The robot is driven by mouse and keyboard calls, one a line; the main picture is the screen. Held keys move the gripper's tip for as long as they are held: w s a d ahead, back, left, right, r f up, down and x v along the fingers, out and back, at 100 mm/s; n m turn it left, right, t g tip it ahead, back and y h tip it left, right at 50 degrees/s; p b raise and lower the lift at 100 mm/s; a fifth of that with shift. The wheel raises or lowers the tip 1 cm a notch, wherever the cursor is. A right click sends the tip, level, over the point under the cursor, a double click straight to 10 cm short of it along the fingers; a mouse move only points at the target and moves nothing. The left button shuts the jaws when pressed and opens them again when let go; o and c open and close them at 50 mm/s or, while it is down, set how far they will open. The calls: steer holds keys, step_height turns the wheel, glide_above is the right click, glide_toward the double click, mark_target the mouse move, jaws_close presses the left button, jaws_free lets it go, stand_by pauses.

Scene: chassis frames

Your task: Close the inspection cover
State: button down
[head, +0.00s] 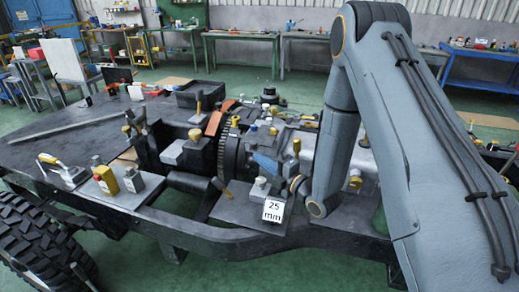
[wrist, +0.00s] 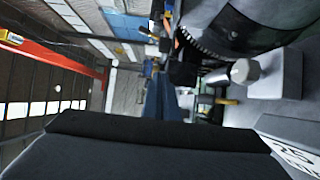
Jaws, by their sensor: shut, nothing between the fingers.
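A grey plate (head: 235,208) with a small knob (head: 260,187) and a "25 mm" tag (head: 274,210) stands at the front of the chassis; I take it to be the inspection cover, but cannot be sure. In the wrist view a plate with a knob (wrist: 247,72) shows at the right, above a partly cut-off tag (wrist: 294,155). My gripper (wrist: 155,125) fills the lower wrist view as a dark shape; its fingertips are hard to make out. It is shut and empty. In the head view my arm reaches down just right of the plate, by the gear housing.
A toothed ring (head: 230,152) and several yellow-knobbed parts crowd the chassis behind the plate. A yellow block (head: 105,179) and a toggle clamp (head: 62,170) sit on the left rail. A large tyre (head: 40,240) stands front left. The green floor in front is clear.

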steer(key=shift+w+a+p, duration=0.15)
steer(key=shift+w+p, duration=0.7)
steer(key=shift+w, duration=1.55)
steer(key=shift+w, duration=0.1)
